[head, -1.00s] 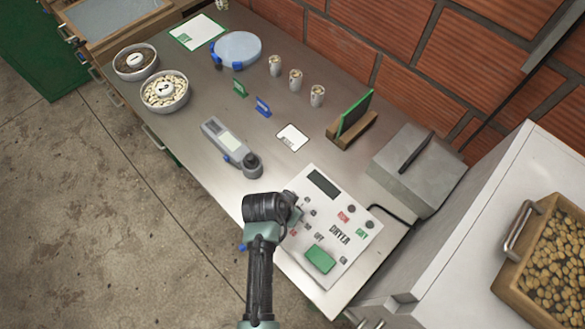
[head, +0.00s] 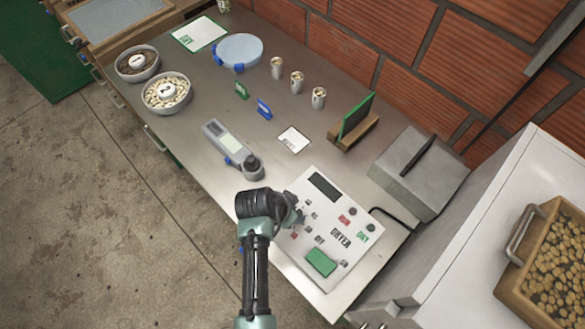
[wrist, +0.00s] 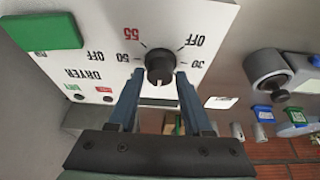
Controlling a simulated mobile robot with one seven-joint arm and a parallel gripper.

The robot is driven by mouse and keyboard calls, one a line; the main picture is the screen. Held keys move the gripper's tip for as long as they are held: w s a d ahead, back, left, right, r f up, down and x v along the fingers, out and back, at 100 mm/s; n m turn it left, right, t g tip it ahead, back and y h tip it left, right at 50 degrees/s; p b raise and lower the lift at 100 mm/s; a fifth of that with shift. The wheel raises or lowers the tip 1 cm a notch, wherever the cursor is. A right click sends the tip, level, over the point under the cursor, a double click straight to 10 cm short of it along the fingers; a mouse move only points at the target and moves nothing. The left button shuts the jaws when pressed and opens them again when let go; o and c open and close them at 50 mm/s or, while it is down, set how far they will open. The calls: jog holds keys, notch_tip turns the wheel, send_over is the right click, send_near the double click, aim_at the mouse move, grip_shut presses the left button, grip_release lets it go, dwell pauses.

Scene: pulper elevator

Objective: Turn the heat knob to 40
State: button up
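The heat knob (wrist: 160,66) is a round black dial on the white dryer panel (wrist: 215,15), seen upside down in the wrist view. Around it I read OFF, 30, 50 and a red 55. The 40 mark is not visible there. A pale mark shows at the knob's lower edge, on the side facing my gripper. My gripper (wrist: 160,76) has its two blue fingers on either side of the knob, with what look like narrow gaps. In the head view my gripper (head: 297,212) is at the panel's left side and hides the knob.
The panel also has a green button (head: 321,262) and small lamps. A grey handheld meter (head: 231,147) lies behind the panel, a grey metal box (head: 415,172) to its right. Two bowls (head: 166,93) and several small cups (head: 318,98) stand farther back, clear of my arm.

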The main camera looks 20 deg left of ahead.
jog(key=shift+o, duration=1.2)
jog(key=b+v, duration=0.1)
jog(key=v, duration=1.2)
jog(key=shift+w, duration=0.1)
